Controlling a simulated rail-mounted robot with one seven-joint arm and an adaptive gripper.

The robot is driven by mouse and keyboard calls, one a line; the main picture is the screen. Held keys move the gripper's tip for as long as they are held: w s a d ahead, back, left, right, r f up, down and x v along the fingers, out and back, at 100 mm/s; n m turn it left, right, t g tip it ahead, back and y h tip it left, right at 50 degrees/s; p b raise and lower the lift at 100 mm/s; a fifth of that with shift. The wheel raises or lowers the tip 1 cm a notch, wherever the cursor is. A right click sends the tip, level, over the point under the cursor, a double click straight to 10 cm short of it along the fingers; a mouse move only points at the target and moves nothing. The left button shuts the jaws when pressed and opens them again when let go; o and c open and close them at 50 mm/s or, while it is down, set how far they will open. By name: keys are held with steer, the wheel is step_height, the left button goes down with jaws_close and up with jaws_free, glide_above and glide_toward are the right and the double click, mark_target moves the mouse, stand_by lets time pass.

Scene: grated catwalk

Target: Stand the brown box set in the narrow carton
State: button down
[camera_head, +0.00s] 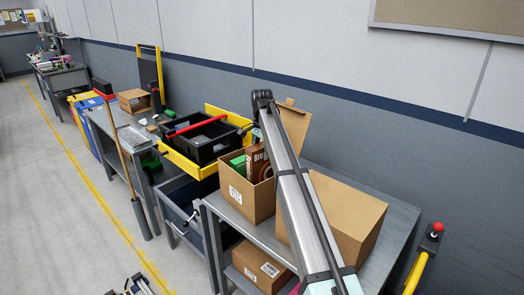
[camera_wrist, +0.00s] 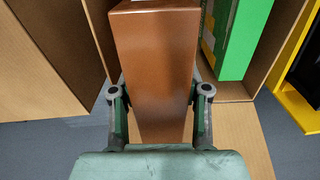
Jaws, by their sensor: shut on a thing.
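The brown box set (camera_head: 257,161) stands roughly upright beside a green box (camera_head: 237,164) in the open carton (camera_head: 240,199). Its lower part is hidden behind the carton's front wall, so I cannot tell whether it touches the bottom. In the wrist view, my gripper (camera_wrist: 160,94) is shut on the brown box set (camera_wrist: 155,50), with one finger on each side. The green box (camera_wrist: 242,38) is to its right there, slightly apart. In the head view my gripper is hidden behind my arm.
A large brown carton (camera_head: 349,214) stands right of the open carton on the grey bench (camera_head: 397,230). A raised flap (camera_head: 294,123) rises behind. A yellow-framed cart with a black crate (camera_head: 203,139) is to the left. Another carton (camera_head: 262,266) lies on the shelf below.

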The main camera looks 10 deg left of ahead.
mark_target(262, 174)
steer(key=shift+f+b, duration=1.4)
steer(key=shift+f, duration=4.2)
steer(key=shift+c, duration=0.4)
jaws_free()
steer(key=shift+r, duration=0.1)
steer(key=shift+r+p, duration=1.85)
steer(key=shift+r, duration=2.05)
